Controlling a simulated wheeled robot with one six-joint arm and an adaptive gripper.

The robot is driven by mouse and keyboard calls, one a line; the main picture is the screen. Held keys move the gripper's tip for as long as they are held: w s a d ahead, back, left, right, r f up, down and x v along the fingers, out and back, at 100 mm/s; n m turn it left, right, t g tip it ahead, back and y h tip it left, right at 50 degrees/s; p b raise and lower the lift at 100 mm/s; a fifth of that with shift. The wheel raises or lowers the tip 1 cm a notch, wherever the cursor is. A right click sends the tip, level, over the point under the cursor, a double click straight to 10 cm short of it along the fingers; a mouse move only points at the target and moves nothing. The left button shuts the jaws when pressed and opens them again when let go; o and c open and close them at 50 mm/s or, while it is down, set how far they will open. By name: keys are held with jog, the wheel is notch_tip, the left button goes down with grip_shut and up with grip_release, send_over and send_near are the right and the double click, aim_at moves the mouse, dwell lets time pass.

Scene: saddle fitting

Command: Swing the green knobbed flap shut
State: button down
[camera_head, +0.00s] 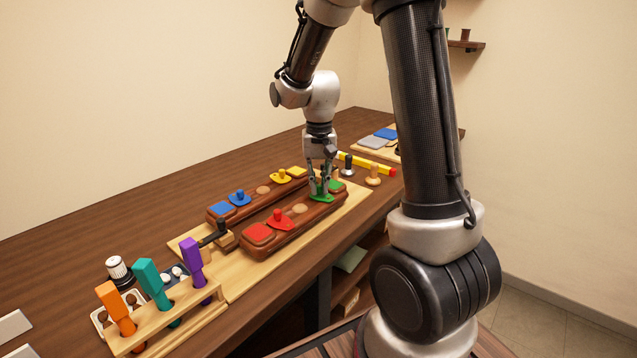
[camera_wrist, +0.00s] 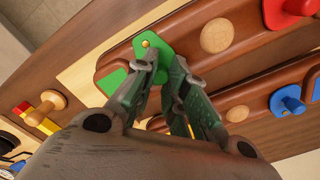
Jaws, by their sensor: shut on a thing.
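The green flap (camera_head: 321,197) is at the right end of the front red-brown block (camera_head: 292,228), beside a green square pad (camera_head: 335,187). In the wrist view the flap (camera_wrist: 151,36) shows a small brass pin, and part of the green pad (camera_wrist: 112,82) shows to its lower left. My gripper (camera_head: 320,188) points down over the flap. In the wrist view its fingers (camera_wrist: 160,66) close in at the flap's lower edge. They are shut on the flap's knob, which they hide. I cannot tell how far the flap covers what lies under it.
The front block also bears a red flap (camera_head: 278,217) and red pad (camera_head: 259,233). The block behind has a blue flap (camera_head: 240,197) and a yellow flap (camera_head: 281,176). A yellow bar (camera_head: 368,164) and wooden knob (camera_head: 373,174) stand close right. A tool rack (camera_head: 165,315) is at front left.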

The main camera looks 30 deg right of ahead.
dwell(0.3)
jog(key=c, duration=1.4)
grip_release()
notch_tip(320, 180, up, 12)
